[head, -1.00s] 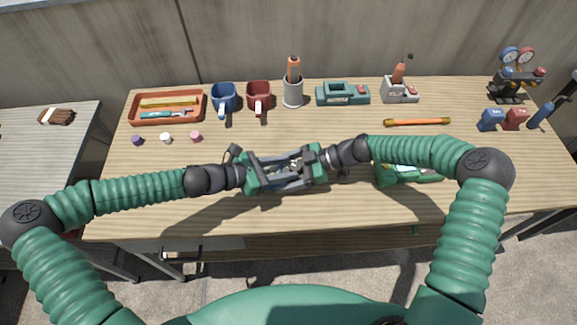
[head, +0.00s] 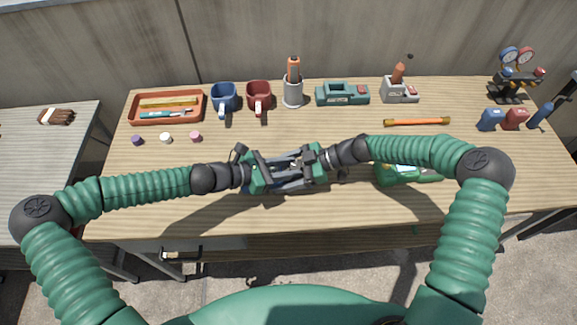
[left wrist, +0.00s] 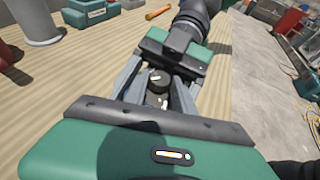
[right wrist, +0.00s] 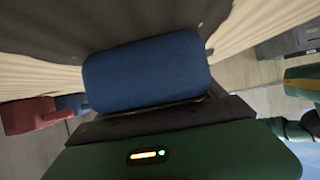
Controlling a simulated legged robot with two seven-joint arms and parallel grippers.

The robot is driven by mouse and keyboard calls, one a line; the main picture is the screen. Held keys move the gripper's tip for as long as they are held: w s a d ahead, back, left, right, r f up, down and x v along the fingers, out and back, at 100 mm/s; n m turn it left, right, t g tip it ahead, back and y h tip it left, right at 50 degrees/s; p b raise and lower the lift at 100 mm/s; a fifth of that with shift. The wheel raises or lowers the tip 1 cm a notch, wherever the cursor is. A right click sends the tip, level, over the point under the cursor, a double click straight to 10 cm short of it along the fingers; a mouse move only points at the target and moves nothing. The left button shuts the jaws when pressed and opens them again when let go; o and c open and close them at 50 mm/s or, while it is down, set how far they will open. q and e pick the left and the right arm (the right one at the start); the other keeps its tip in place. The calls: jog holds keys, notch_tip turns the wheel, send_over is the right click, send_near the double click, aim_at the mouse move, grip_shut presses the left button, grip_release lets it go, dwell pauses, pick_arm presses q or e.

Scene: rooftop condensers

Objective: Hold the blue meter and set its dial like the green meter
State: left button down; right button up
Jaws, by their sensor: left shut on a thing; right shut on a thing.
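The blue meter (right wrist: 147,72) shows its plain blue back, large and close, beyond my right gripper's palm in the right wrist view. My right gripper (head: 308,165) appears shut on its body. My left gripper (head: 268,172) faces the right one over the table and appears shut at the meter's dial. In the left wrist view a black knob with a white mark (left wrist: 158,78) shows between grey fingers; finger contact and the exact setting cannot be made out. The green meter (head: 400,173) lies on the table, partly behind my right arm; its dial setting is too small to read.
Along the back stand an orange tray (head: 132,109), a blue mug (head: 222,97), a red mug (head: 259,95), a grey cup (head: 292,94) and a green case (head: 342,93). The left front tabletop is clear.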

pick_arm(q)
jog(key=shift+w+f, duration=0.1)
jog(key=m+g, duration=0.1)
jog(key=g, duration=0.1)
jog(key=w+m+g, duration=0.1)
jog(key=m+g, duration=0.1)
jog(key=shift+a+m+h, duration=0.1)
jog(key=shift+m+h, duration=0.2)
jog(key=shift+w+m+g+y, duration=0.15)
jog(key=shift+m+g+y, duration=0.05)
jog(key=shift+m+g, duration=1)
jog(key=shift+w+m+g+y, duration=0.15)
jog(key=shift+m+g+y, duration=0.05)
jog(key=shift+m+g, duration=0.95)
jog(key=shift+g, duration=0.25)
pick_arm(e)
jog(key=shift+s, duration=0.1)
pick_arm(q)
jog(key=c, duration=1.3)
grip_release()
